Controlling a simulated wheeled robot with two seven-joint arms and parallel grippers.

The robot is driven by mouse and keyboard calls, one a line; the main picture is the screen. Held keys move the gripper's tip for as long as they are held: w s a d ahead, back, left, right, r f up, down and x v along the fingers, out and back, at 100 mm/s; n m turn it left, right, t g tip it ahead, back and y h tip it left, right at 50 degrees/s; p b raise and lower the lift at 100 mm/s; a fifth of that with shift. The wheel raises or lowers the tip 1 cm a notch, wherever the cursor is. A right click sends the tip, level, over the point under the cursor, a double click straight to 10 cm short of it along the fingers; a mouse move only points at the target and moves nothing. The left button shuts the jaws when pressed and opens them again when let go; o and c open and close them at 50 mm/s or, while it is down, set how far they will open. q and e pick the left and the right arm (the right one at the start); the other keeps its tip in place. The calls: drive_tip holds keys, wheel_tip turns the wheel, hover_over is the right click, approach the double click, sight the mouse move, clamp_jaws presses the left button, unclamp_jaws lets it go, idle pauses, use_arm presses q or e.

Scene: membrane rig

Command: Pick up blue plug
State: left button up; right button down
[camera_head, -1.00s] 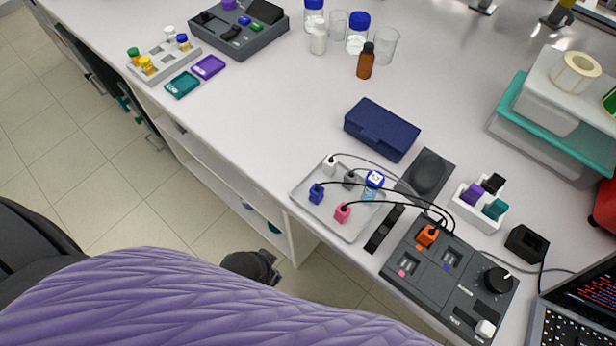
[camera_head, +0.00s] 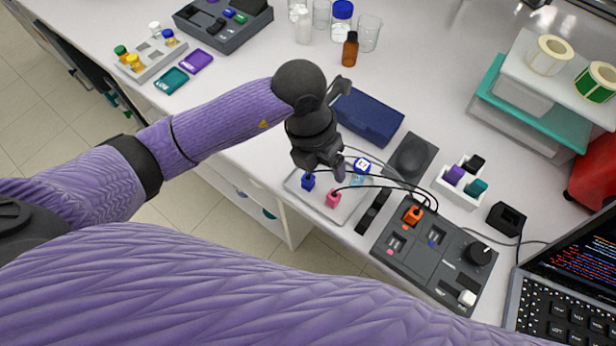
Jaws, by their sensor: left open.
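The blue plug (camera_head: 308,181) stands in the left part of the shallow grey tray (camera_head: 346,217), with a black lead running right from it. My left gripper (camera_head: 325,174) is open and hangs over the tray, just above and right of the blue plug; I cannot see it touching the plug. A pink plug (camera_head: 333,198) lies in the tray to the right of the blue one. The white plug and the dark plug are hidden behind my left gripper. My right gripper is out of view.
A blue-capped vial (camera_head: 361,169) stands at the tray's right side. The control box (camera_head: 433,262) with an orange plug (camera_head: 412,215) lies to the right. A navy case (camera_head: 368,119) lies behind the tray. Black leads arch over the tray.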

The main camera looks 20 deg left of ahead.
sight(306, 179)
use_arm(q)
drive_tip(key=a+y, duration=0.1)
drive_tip(key=a+f+y, duration=0.1)
drive_tip(key=w+a, duration=0.1)
drive_tip(key=a, duration=0.1)
drive_tip(key=shift+f+n+y, duration=0.15)
drive_tip(key=shift+n+y, duration=0.15)
drive_tip(key=shift+y, duration=0.1)
drive_tip(key=f, duration=0.3)
drive_tip(key=f+b, duration=0.1)
drive_tip(key=f, duration=0.1)
drive_tip(key=d+f+b, duration=0.1)
drive_tip(key=f, duration=0.2)
drive_tip(key=shift+s+f, duration=0.15)
drive_tip(key=shift+f, duration=0.2)
clamp_jaws()
